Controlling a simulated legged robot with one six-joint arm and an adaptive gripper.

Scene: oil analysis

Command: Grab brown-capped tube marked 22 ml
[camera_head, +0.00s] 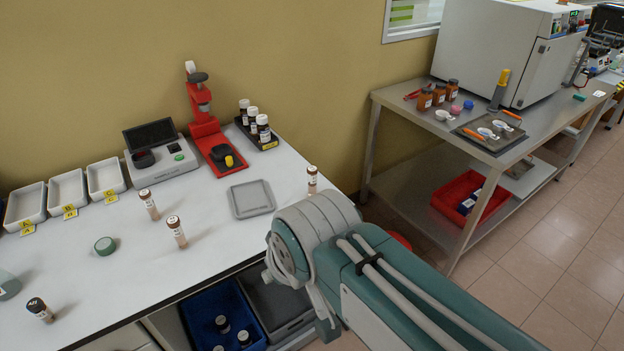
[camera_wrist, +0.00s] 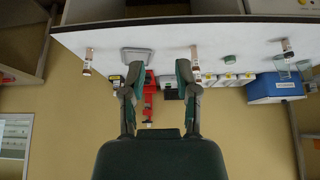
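Several tubes with brownish bodies and white labels stand on the white bench (camera_head: 120,280). In the head view, one tube (camera_head: 149,204) and another tube (camera_head: 177,232) stand left of centre. A third tube (camera_head: 312,180) stands near the right edge. A dark-capped container (camera_head: 39,310) is at the lower left. The markings are too small to read, so I cannot tell which is 22 ml. In the wrist view, my gripper (camera_wrist: 159,80) is open and empty, its fingers spread wide, apart from the tubes. My arm hides the gripper in the head view.
A grey tray (camera_head: 251,199), a red stand (camera_head: 209,130), a scale (camera_head: 160,157) and white bins (camera_head: 67,190) sit on the bench. A dark rack (camera_head: 262,135) holds bottles. A blue crate (camera_head: 222,312) is below. A metal table (camera_head: 500,150) stands right.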

